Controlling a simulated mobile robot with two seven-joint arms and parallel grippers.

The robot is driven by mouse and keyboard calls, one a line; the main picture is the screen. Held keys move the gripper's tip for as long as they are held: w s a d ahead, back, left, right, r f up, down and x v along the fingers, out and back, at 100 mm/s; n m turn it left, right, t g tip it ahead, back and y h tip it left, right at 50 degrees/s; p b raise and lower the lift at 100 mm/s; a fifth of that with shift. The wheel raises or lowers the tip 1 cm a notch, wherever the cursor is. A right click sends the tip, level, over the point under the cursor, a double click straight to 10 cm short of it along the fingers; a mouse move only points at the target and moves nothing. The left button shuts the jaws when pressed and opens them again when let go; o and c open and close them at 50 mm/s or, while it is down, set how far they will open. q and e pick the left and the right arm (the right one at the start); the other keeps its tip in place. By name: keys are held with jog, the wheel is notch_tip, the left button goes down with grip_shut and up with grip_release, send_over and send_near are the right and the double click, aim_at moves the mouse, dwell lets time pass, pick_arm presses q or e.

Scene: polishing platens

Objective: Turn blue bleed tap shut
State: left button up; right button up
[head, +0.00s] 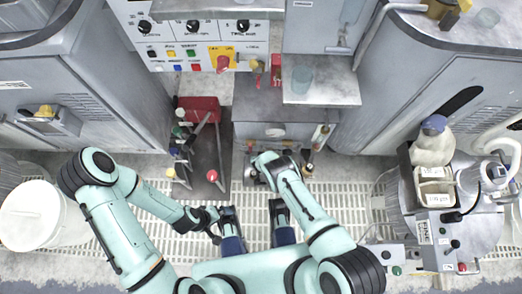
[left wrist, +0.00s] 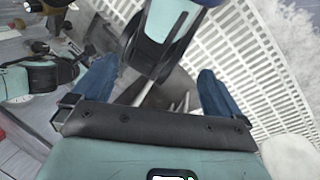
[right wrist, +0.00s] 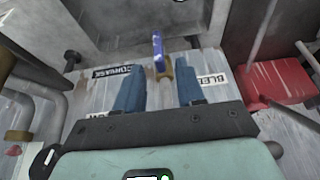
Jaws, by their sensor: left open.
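The blue bleed tap (right wrist: 159,52) shows in the right wrist view, its narrow blue handle standing nearly upright in the picture beside a brass fitting. My right gripper (right wrist: 160,82) points at it, its two blue fingers apart. The handle shows between and just beyond the fingertips; I cannot tell whether they touch it. A partly covered label (right wrist: 212,80) starting "BLEE" lies to its right. In the head view my right arm reaches the low middle of the machine, and I cannot make out the tap there. My left gripper (left wrist: 155,88) is wide open and empty.
A red object (right wrist: 280,82) is at right. In the head view, a red box (head: 200,106) stands left of the middle, and a white bucket (head: 35,215) far left.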

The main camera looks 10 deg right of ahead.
jog(key=b+x, duration=0.4)
jog(key=x, duration=0.1)
jog(key=shift+w+f, duration=0.15)
jog(key=shift+f, duration=0.05)
pick_arm(q)
jog(key=w+a+f+t+y, duration=0.1)
jog(key=w+a+f+t, duration=0.1)
jog(key=w+a+f, duration=0.2)
jog(key=w+f, duration=0.2)
jog(key=w, duration=0.2)
jog(key=shift+w+n+t, duration=0.2)
jog(key=shift+n+t, duration=0.1)
jog(key=shift+a, duration=0.1)
pick_arm(e)
grip_shut()
